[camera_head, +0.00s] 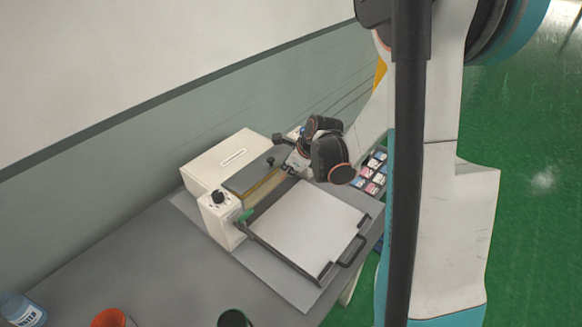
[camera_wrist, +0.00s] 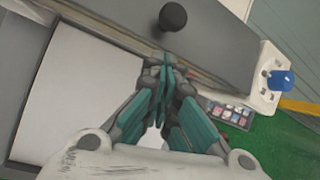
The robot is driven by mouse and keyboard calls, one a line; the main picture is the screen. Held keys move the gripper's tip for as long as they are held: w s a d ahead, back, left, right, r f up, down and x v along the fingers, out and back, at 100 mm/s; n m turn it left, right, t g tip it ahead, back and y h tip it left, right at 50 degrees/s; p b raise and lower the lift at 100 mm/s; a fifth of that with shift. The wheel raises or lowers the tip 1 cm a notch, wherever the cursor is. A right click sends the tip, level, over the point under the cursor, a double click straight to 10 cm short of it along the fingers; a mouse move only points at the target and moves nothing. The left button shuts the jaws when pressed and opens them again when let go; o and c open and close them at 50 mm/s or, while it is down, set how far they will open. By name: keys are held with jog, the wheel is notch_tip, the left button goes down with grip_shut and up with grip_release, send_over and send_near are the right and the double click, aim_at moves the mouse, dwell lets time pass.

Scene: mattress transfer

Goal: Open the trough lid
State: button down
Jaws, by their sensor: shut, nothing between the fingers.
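The machine (camera_head: 208,160) is a pale box on the grey table, with a grey lid panel (camera_head: 248,172) across it. A yellowish strip (camera_head: 262,188) shows along the lid's front edge. The lid lies flat and looks closed. A small black knob (camera_head: 270,161) stands on the lid; it also shows in the wrist view (camera_wrist: 172,16), just beyond my fingertips. My gripper (camera_head: 290,169) is over the front edge of the lid, beside the knob. In the wrist view its fingers (camera_wrist: 163,62) are together and empty, and I see no grip on the knob.
A white flat plate (camera_head: 305,226) in a dark frame with a handle (camera_head: 353,251) lies in front of the lid. A blue knob (camera_wrist: 281,80) sits at the machine's end. A bottle (camera_head: 22,309), an orange cup (camera_head: 108,318) and a dark cup (camera_head: 234,318) stand near the table's front.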

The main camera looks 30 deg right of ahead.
jog(key=shift+w+a+r, duration=0.15)
jog(key=shift+w+a, duration=0.15)
jog(key=shift+a, duration=0.05)
jog(key=w+r+g+p, duration=0.1)
jog(key=r, duration=0.1)
jog(key=w+a+r+g+h+p, duration=0.1)
jog(key=r+g, duration=0.1)
jog(key=w+r+g+h+p, duration=0.1)
jog(key=r+g, duration=0.1)
jog(key=shift+w+a+r+n+p, duration=0.2)
jog(key=shift+a+r+n+p, duration=0.1)
jog(key=w+a+r, duration=0.3)
jog(key=w, duration=0.6)
jog(key=shift+a+g, duration=0.3)
jog(key=shift+a, duration=0.1)
jog(key=shift+w+r, duration=0.1)
dwell(0.4)
